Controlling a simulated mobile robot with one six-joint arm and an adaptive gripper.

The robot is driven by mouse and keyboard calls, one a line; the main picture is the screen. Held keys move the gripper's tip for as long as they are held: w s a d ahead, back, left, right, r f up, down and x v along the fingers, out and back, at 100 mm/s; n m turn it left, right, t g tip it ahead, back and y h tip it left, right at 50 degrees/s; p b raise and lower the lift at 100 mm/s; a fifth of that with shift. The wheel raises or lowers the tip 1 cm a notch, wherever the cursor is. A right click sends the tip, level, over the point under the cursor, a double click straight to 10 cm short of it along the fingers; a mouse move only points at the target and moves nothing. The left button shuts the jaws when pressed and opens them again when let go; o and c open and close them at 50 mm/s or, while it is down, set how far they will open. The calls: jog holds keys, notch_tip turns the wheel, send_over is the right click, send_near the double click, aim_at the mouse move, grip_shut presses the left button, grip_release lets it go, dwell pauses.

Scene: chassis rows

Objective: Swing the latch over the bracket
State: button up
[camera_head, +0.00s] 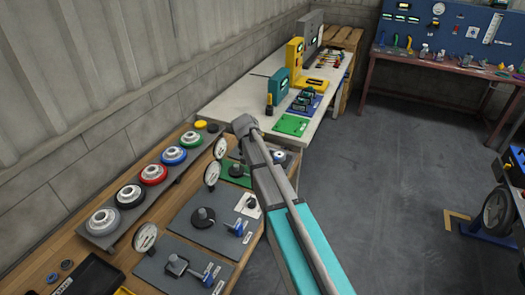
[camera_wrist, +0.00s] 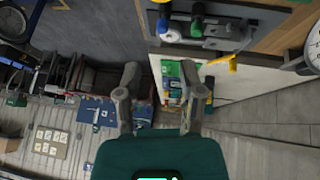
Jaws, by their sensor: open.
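My gripper (camera_wrist: 160,92) shows in the wrist view with its two grey fingers spread wide and nothing between them. In the head view only my arm shows; I cannot make out the gripper there. I cannot tell for certain which part is the latch or the bracket. In the wrist view, a yellow lever (camera_wrist: 222,63) sticks out at the edge of a fixture plate at the top, apart from my fingers. In the head view, fixture plates with blue-handled parts (camera_head: 236,229) (camera_head: 208,279) lie on the wooden bench, partly hidden by my arm.
Round dial gauges (camera_head: 145,238) stand along the plates. A rack of coloured rings (camera_head: 153,174) lies behind them by the wall. A white table (camera_head: 235,103) with machines stands beyond. A blue pegboard bench (camera_head: 445,30) is at the back right. The grey floor (camera_head: 385,190) is largely clear.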

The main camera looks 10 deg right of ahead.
jog(key=shift+s, duration=0.25)
jog(key=shift+o, duration=0.8)
jog(key=s+f+n+g+y, duration=0.1)
jog(key=s+n+g+y, duration=0.1)
jog(key=s, duration=1.2)
jog(key=s+f+n+g+y, duration=0.1)
jog(key=s+n, duration=0.3)
jog(key=s, duration=1)
jog(key=shift+s+f+n+g+y, duration=0.2)
jog(key=shift+f+n+g+y, duration=0.15)
jog(key=shift+y, duration=0.45)
jog(key=shift+s, duration=0.15)
